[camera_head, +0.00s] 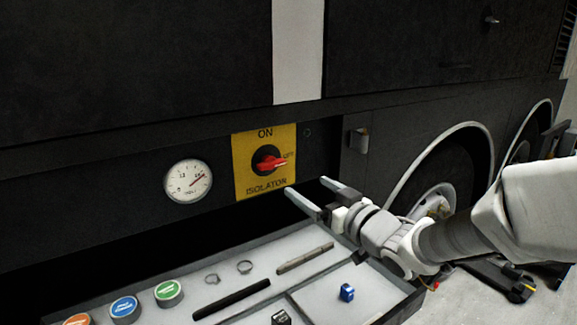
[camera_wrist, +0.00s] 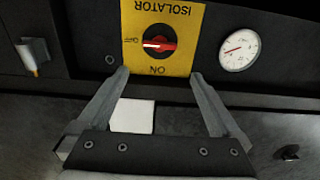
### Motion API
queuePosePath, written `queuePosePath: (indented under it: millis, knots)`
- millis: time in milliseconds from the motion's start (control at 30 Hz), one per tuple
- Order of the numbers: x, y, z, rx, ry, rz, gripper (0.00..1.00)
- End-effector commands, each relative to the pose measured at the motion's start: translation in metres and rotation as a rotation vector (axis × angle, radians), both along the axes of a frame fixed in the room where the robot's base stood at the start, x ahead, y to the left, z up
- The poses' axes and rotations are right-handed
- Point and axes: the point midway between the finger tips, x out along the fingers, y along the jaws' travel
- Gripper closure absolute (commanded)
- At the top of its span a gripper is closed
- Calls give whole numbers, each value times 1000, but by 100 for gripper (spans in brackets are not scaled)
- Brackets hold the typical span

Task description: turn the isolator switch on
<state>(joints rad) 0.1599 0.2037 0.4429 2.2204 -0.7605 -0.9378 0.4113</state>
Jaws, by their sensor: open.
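The isolator switch is a red handle (camera_head: 269,163) on a black round base, mounted on a yellow plate (camera_head: 246,177) marked ON at the top and OFF at the right. The handle lies about level and points right, at OFF. My gripper (camera_head: 305,187) is open and empty, in front of the plate and to the lower right of the handle. In the wrist view the plate (camera_wrist: 187,57) appears upside down. There the red handle (camera_wrist: 165,46) shows beyond and between the fingertips (camera_wrist: 160,73), not touching them.
A round white gauge (camera_head: 188,181) is left of the plate. Below is an open drawer tray (camera_head: 317,254) with coloured round tins (camera_head: 124,306), rods, rings and a blue part (camera_head: 347,292). A small metal latch (camera_head: 358,140) sits to the right of the plate.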

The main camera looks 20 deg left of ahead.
Motion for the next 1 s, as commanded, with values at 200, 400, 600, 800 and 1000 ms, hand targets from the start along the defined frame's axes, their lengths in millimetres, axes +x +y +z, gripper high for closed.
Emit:
queuePosePath:
  millis: [200, 400, 600, 800, 1000]
  knots:
    - [29, 36, -1, 1, 2, 2, 0]
    - [55, 66, -1, 1, 1, 1, 0]
    - [79, 94, -1, 0, 1, 0, 0]
    - [95, 112, -1, -2, 2, -2, 0]
    - [102, 119, 0, -2, 1, -2, 0]
